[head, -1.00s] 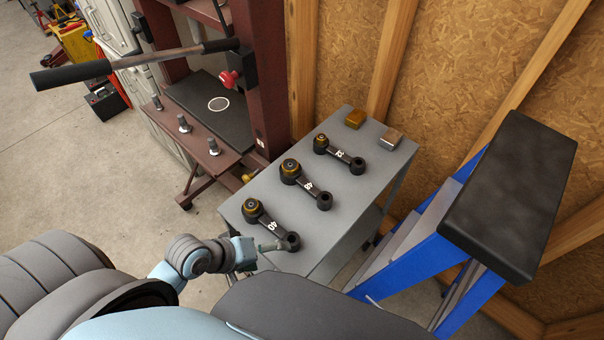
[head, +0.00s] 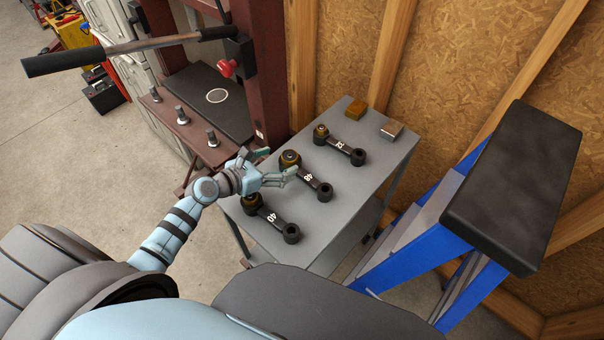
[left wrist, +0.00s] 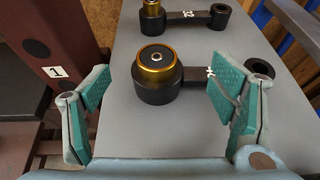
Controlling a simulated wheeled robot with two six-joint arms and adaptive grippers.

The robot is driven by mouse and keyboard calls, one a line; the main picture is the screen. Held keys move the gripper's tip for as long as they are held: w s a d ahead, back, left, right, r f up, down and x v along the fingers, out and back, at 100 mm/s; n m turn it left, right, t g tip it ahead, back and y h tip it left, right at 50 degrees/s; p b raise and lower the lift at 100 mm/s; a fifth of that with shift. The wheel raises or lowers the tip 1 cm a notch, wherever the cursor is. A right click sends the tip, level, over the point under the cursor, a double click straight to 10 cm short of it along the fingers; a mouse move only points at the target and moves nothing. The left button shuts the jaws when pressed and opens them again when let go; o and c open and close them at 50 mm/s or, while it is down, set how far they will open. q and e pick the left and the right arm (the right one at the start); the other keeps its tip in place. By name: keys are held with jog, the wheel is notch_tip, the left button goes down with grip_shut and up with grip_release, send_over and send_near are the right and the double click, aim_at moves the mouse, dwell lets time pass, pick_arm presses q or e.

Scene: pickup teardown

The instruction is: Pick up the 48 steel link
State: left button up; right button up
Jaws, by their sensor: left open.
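The 48 steel link (head: 308,179) is the middle of three dark links on the grey cart top. Its big end with a brass-coloured bushing is partly behind my gripper in the head view. My left gripper (head: 277,164) is open and empty above that end. In the left wrist view, the link's big end (left wrist: 158,84) shows between the two spread teal pads of my left gripper (left wrist: 160,88). The right finger there covers part of the link's arm and label. My right gripper is not in view.
The 32 link (head: 340,147) lies farther back and the 40 link (head: 270,218) nearer. Two small blocks, one brass-coloured (head: 356,109) and one grey-brown (head: 391,131), sit at the cart's far end. A red-brown press (head: 271,75) stands left, a blue stepladder (head: 430,245) right.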

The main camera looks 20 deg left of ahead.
aim_at(287, 157)
pick_arm(q)
jog(key=b+x, duration=0.1)
jog(key=x, duration=0.3)
jog(key=shift+w+a+f, duration=0.1)
jog(key=shift+w+a, duration=0.05)
jog(key=shift+w, duration=0.05)
jog(key=shift+s, duration=0.1)
grip_shut()
